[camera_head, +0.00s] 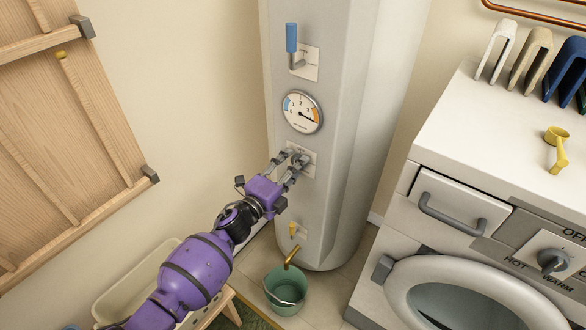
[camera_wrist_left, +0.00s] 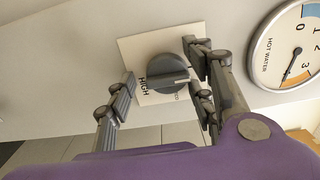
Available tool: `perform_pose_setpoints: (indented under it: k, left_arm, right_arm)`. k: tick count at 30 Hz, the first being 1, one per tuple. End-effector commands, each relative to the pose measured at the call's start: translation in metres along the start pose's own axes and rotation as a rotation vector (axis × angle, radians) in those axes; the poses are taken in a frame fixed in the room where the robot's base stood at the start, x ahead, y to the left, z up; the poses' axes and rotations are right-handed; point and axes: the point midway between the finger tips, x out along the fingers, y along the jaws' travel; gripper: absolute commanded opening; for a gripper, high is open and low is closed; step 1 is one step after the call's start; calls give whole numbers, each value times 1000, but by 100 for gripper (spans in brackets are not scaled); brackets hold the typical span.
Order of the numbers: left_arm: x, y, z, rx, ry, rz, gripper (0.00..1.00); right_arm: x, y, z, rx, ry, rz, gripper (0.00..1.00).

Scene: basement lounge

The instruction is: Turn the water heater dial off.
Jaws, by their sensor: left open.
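The water heater (camera_head: 345,120) is a tall pale cylinder with a flat front panel. Its dial (camera_wrist_left: 168,76) is a dark grey round knob with a raised grip and a white line, on a cream plate (camera_wrist_left: 135,45). In the wrist view the line points right; "HIGH" is printed below-left, and another label is partly hidden by a finger. My left gripper (camera_head: 293,158) is open in front of the dial, which its fingers mostly hide in the head view. In the wrist view its fingers (camera_wrist_left: 163,77) stand on both sides of the dial; contact cannot be told. My right gripper is not in view.
Above the dial are a round gauge (camera_head: 302,112) and a blue-handled lever (camera_head: 292,40). Below are a brass tap (camera_head: 292,257) and a green bucket (camera_head: 286,289). A washing machine (camera_head: 455,160) stands right, a wooden rack (camera_head: 70,120) left. Bare wall lies left of the heater.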

Motion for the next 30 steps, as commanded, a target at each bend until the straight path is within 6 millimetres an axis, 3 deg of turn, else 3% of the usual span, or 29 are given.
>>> perform_pose_setpoints:
  k: [5,15,21,30]
  left_arm:
    - [-9,0,0,1,1,-1,49]
    - [-78,1,0,1,0,2,49]
    - [-109,1,1,-1,-1,1,49]
    - [-120,0,1,-1,0,0,49]
  right_arm:
    - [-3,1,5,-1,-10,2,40]
    - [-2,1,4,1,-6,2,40]
    - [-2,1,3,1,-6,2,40]
    - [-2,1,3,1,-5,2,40]
